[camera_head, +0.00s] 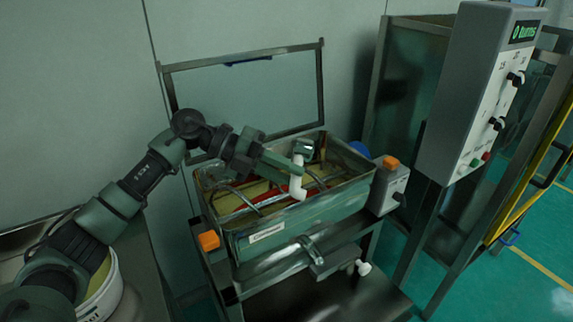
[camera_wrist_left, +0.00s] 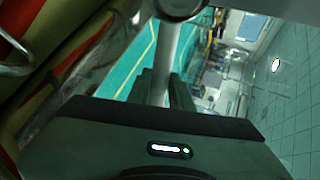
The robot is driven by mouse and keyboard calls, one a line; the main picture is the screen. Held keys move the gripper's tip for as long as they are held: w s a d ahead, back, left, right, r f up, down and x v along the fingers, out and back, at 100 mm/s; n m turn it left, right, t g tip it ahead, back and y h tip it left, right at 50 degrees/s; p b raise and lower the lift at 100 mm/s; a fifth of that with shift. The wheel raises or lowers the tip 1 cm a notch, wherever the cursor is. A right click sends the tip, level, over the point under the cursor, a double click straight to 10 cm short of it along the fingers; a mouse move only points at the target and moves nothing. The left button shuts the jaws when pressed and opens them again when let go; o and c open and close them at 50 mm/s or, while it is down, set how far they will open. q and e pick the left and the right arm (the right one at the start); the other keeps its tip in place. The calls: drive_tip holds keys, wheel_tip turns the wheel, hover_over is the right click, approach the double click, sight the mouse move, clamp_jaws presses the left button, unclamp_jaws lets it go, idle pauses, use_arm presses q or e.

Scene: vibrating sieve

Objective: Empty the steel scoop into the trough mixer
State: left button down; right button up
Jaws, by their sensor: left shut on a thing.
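The steel scoop (camera_head: 304,147) is over the trough mixer in the head view, its small shiny cup up and its white handle running down to a bent end. My left gripper (camera_head: 296,171) is shut on the handle. In the wrist view the pale handle (camera_wrist_left: 166,60) stands between my fingers, and part of the cup shows at the top edge. The inside of the cup is hidden. The trough mixer (camera_head: 300,227) is an open steel box with its framed lid (camera_head: 250,95) raised. Red and yellowish parts and curved metal bars show inside it. My right gripper is not in view.
A grey control box (camera_head: 480,95) on a post stands at the right. A small box with an orange top (camera_head: 391,162) sits beside the trough. A white bucket (camera_head: 103,292) stands at lower left, partly behind my left arm. The wall is close behind the lid.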

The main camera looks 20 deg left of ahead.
use_arm(q)
drive_tip(key=shift+w+d+r+g+y+p, duration=0.15)
drive_tip(key=shift+d+r+y+p, duration=0.25)
drive_tip(key=shift+p, duration=0.6)
drive_tip(key=shift+d+r+g+y+p, duration=0.1)
drive_tip(key=shift+r+y+p, duration=0.15)
drive_tip(key=shift+y+p, duration=0.55)
drive_tip(key=shift+w+d+r+g+y+p, duration=0.1)
drive_tip(key=shift+d+r+g+y+p, duration=0.2)
drive_tip(key=shift+p, duration=0.9)
drive_tip(key=g+y+p, duration=0.1)
drive_tip(key=y+p, duration=0.3)
drive_tip(key=d+r+g+y+p, duration=0.1)
drive_tip(key=y+p, duration=0.2)
drive_tip(key=y, duration=0.1)
drive_tip(key=d+g+y+p, duration=0.1)
drive_tip(key=y+p, duration=0.3)
drive_tip(key=shift+w+d+r+p, duration=0.2)
drive_tip(key=shift+w+r+p, duration=0.15)
drive_tip(key=shift+w+r, duration=0.05)
